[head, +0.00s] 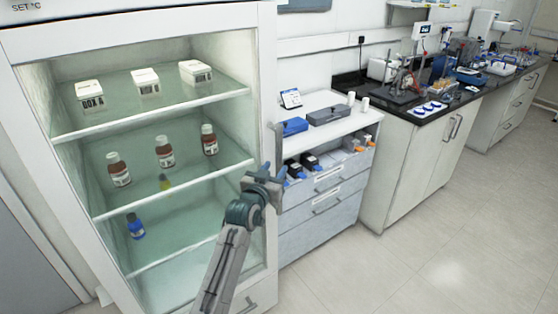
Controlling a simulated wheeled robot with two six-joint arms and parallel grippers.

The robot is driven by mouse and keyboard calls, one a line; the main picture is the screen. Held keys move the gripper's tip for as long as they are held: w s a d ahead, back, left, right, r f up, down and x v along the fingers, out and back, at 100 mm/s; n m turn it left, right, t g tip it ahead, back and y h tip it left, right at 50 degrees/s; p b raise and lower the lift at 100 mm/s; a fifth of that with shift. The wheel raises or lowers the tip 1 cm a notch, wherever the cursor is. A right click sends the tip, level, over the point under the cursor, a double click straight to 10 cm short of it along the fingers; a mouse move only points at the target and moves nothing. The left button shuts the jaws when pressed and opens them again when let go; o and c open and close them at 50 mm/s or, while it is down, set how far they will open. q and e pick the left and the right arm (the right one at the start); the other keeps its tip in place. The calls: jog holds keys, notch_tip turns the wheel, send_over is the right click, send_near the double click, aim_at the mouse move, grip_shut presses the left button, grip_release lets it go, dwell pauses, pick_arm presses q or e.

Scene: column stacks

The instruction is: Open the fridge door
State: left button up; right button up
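The fridge (262,60) is a tall white cabinet filling the left of the head view. Its lit inside and glass shelves show through the white-framed front, which looks shut. A thin upright handle (279,142) runs along the right edge of the front. My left gripper (273,178) is at the lower part of this handle, its fingers close to or around it. I cannot tell whether the fingers touch or grip the handle. My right gripper is not in view.
White boxes (145,82) and brown bottles (165,152) stand on the fridge shelves. A drawer unit (325,195) stands close to the right of the fridge, beside the handle. A lab bench (410,170) is farther right. The floor (440,265) in front is clear.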

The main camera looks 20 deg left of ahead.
aim_at(278, 165)
pick_arm(q)
jog(key=shift+w+d+p, duration=0.15)
jog(key=shift+w+p, duration=0.15)
jog(key=shift+w, duration=1.8)
grip_shut()
